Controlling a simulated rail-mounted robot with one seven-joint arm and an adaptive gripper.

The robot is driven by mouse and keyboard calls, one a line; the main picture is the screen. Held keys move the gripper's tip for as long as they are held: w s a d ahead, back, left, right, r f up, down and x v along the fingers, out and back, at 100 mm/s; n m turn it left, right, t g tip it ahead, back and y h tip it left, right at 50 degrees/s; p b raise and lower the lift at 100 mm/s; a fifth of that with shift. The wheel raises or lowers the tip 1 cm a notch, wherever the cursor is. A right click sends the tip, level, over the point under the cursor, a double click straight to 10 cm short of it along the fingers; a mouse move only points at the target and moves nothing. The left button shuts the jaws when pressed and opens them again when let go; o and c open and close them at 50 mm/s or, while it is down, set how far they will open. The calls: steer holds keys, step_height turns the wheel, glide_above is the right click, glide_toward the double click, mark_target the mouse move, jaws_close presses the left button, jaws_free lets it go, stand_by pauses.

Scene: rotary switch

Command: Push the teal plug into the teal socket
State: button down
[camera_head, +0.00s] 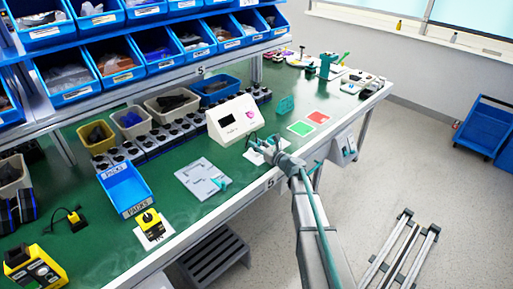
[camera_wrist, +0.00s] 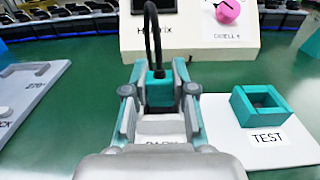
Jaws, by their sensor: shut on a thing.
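In the wrist view, my gripper (camera_wrist: 159,80) is shut on the teal plug (camera_wrist: 159,93), which has a black cable rising from its top. The fingers hide the plug's sides. The teal socket (camera_wrist: 246,112) is a square, open-topped block on a white plate (camera_wrist: 290,150), next to a label reading TEST. It stands to the right of my gripper, apart from the plug. A label reading PARK (camera_wrist: 163,143) shows between the fingers; whether the plug rests on the plate is hidden. In the head view, my gripper (camera_head: 262,148) is at the bench's front edge, and the plug is too small to tell.
A white sloped box (camera_head: 232,119) with a dark display and a pink knob (camera_wrist: 228,11) stands just behind. A grey plate (camera_head: 203,180) lies to the left. Bare green bench (camera_wrist: 75,120) lies left of my gripper.

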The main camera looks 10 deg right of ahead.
steer(key=shift+r, duration=0.15)
steer(key=shift+r, duration=0.5)
steer(key=s+r+b, duration=0.4)
steer(key=s+r, duration=0.7)
steer(key=s, duration=0.3)
steer(key=w+d+f+b, duration=0.1)
steer(key=w+d, duration=0.3)
steer(key=w, duration=0.6)
steer(key=w+d+f+b, duration=0.2)
steer(key=w+d, duration=0.3)
steer(key=w, duration=0.5)
steer(key=shift+w+d+b, duration=0.15)
steer(key=shift+w+b, duration=0.05)
steer(key=shift+b, duration=0.25)
steer(key=shift+f, duration=0.15)
steer(key=shift+f+b, duration=1.25)
steer(key=shift+f, duration=1.6)
